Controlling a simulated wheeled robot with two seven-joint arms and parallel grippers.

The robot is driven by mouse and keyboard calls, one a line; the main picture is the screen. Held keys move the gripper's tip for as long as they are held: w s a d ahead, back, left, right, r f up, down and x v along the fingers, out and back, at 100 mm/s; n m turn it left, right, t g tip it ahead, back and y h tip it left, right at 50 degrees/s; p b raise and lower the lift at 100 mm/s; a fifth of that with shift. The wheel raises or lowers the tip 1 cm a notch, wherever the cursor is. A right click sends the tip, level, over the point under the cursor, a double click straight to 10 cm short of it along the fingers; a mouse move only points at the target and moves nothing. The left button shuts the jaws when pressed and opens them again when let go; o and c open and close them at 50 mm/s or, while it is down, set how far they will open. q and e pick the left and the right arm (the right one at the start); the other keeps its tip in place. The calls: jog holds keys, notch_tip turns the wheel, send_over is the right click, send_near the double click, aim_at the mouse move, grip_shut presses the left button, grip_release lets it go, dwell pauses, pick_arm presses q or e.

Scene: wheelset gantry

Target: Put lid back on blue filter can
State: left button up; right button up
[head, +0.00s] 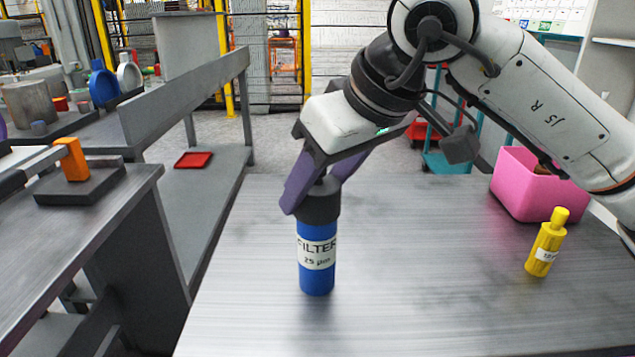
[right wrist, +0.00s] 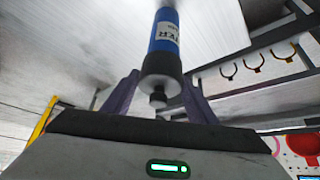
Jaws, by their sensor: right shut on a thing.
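The blue filter can (head: 317,278) stands upright on the grey metal table, its white label reading FILTER 25 µm. The dark grey lid (head: 319,207), with a small knob on top, sits at the can's top with no gap that I can see. My right gripper (head: 312,195) reaches down from the upper right and is shut on the lid, its purple fingers on either side of the knob. In the right wrist view, the can (right wrist: 163,38) and lid (right wrist: 161,68) line up beyond the fingers. My left gripper is not in view.
A yellow bottle (head: 545,245) and a pink bin (head: 535,190) stand on the right of the table. The table (head: 430,310) is clear around the can. A separate grey bench with an orange-handled piece (head: 73,160) is at the left.

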dwell(0.4)
jog(key=o, duration=1.6)
jog(key=shift+r+p, duration=2.9)
jog(key=shift+r, duration=0.65)
grip_shut()
